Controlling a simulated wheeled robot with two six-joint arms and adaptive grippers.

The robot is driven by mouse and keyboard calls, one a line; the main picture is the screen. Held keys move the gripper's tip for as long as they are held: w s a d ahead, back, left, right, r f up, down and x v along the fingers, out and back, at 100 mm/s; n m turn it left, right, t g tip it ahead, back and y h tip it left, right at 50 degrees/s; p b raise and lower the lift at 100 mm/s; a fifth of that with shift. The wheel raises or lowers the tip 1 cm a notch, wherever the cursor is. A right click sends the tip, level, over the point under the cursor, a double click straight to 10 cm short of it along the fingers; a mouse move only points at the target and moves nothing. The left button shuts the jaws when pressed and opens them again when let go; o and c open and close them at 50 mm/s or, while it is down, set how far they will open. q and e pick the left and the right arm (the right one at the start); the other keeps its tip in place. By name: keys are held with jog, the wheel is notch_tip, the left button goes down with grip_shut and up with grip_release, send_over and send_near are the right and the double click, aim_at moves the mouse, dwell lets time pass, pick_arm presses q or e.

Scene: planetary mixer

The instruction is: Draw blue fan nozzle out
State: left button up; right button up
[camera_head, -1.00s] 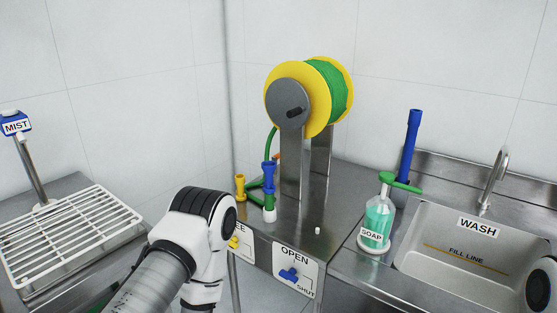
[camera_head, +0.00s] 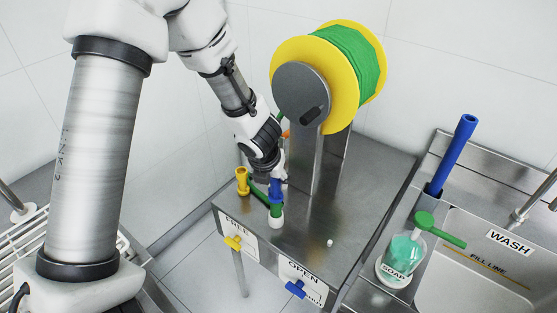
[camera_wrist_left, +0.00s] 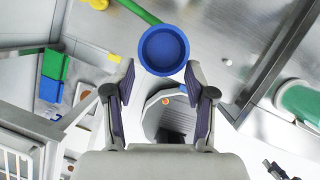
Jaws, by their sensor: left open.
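The blue nozzle (camera_head: 275,191) stands upright on a green fitting (camera_head: 276,211) at the front of the steel stand, in the head view. In the left wrist view its round, hollow blue end (camera_wrist_left: 164,50) shows just beyond my fingertips. My left gripper (camera_head: 271,177) is at the top of the blue nozzle and partly hides it. The left wrist view shows this gripper (camera_wrist_left: 160,75) open, its two fingers apart with nothing held between them. Whether a finger touches the nozzle I cannot tell. My right gripper is out of view.
A yellow nozzle (camera_head: 242,181) stands close to the left. The yellow hose reel (camera_head: 322,80) rises behind.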

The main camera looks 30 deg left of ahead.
aim_at(274, 185)
pick_arm(q)
jog(key=shift+s+d+r, duration=0.15)
jog(key=shift+d+r, duration=0.05)
jog(key=shift+r, duration=0.3)
jog(key=b+x, duration=0.2)
jog(key=x, duration=0.5)
jog(key=shift+a+f, duration=0.1)
jog(key=shift+f, duration=0.05)
jog(key=shift+f+b, duration=0.25)
jog(key=shift+b, duration=0.05)
jog(key=shift+r, duration=0.1)
grip_shut()
jog(key=c, duration=0.9)
grip_release()
grip_shut()
jog(key=shift+r+p, duration=1.4)
jog(key=shift+r, duration=0.05)
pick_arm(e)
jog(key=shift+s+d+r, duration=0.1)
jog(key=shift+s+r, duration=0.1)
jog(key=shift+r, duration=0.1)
